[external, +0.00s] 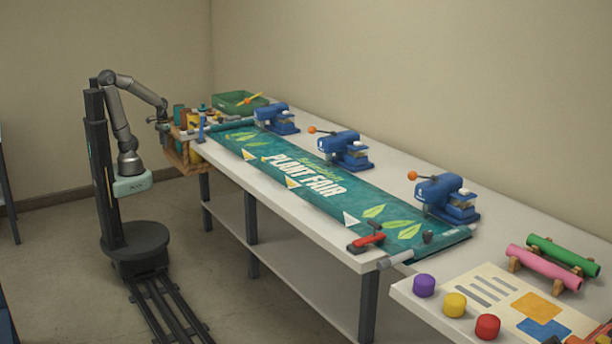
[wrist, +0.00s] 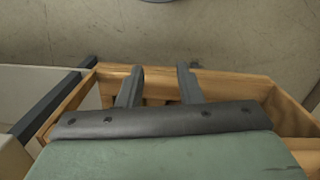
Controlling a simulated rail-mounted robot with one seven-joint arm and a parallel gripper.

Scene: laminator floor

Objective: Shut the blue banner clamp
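The blue banner clamp (external: 201,129) is at the far left end of the table, by the end of the green PLANT FAIR banner (external: 284,170). Its blue handle stands upright. A similar red clamp (external: 368,240) sits at the banner's near right end, with its handle lying low. My gripper (external: 163,137) is to the left of the blue clamp, apart from it, by the table's left end. In the wrist view my gripper (wrist: 160,83) has its two fingers apart with nothing between them, above a wooden box. The blue clamp does not show in that view.
The wooden box (wrist: 285,108) hangs at the table's left end, near colored containers (external: 180,115). Three blue presses (external: 345,150) with orange knobs on some line the banner's back edge. A green tray (external: 238,103) stands behind. My floor rail runs along the table's front.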

